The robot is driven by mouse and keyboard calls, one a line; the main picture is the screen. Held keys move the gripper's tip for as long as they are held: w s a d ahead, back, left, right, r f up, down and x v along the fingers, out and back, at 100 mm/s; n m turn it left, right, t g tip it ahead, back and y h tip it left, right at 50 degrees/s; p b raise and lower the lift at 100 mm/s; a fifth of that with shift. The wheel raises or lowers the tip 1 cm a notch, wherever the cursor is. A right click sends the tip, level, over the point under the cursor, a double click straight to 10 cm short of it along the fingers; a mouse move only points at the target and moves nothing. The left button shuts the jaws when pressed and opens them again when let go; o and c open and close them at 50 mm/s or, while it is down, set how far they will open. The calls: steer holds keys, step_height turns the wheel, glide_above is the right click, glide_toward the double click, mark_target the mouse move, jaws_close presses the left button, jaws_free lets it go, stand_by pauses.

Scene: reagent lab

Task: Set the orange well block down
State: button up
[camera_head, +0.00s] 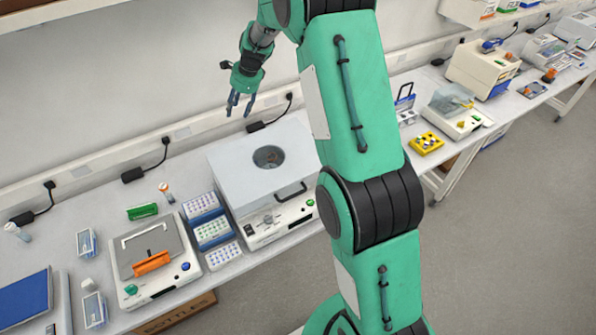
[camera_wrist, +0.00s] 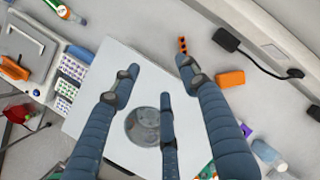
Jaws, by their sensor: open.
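My gripper (camera_head: 240,104) is raised above the back of the white lidded machine, fingers pointing down. Its fingers are spread and empty in the wrist view (camera_wrist: 158,80). A small orange block with a row of dark holes (camera_wrist: 183,43) shows just beyond one fingertip, on the bench by the wall; nothing grips it. A plain orange block (camera_wrist: 230,78) lies to its right. I cannot make out either in the head view. Another orange block (camera_head: 151,262) rests on the flat-topped instrument at left and also shows in the wrist view (camera_wrist: 14,68).
The white machine (camera_head: 225,165) with a round window stands below my gripper. Tube racks (camera_head: 213,233) stand left of it. A black power adapter (camera_head: 255,126) and cable lie behind it. A yellow rack (camera_head: 426,144) and more instruments stand on the right bench.

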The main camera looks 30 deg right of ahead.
steer(key=s+a+r+n, duration=0.2)
steer(key=s+r+n, duration=0.1)
steer(key=s+r, duration=0.45)
steer(key=s+a+r+n+h, duration=0.15)
steer(key=s+r+n, duration=0.25)
steer(key=s+r, duration=0.4)
steer(key=s+a+r+n+y, duration=0.1)
steer(key=s+a+r+n, duration=0.15)
steer(key=s+r, duration=0.5)
steer(key=s+n+t+h, duration=0.2)
steer(key=s+n, duration=0.9)
steer(key=s, duration=2)
steer(key=shift+s, duration=0.3)
steer(key=shift+a+f+n, duration=0.1)
steer(key=shift+f+n, duration=0.05)
steer(key=shift+n, duration=0.1)
step_height(320, 180, down, 17)
steer(key=b, duration=1.7)
steer(key=shift+o, duration=0.3)
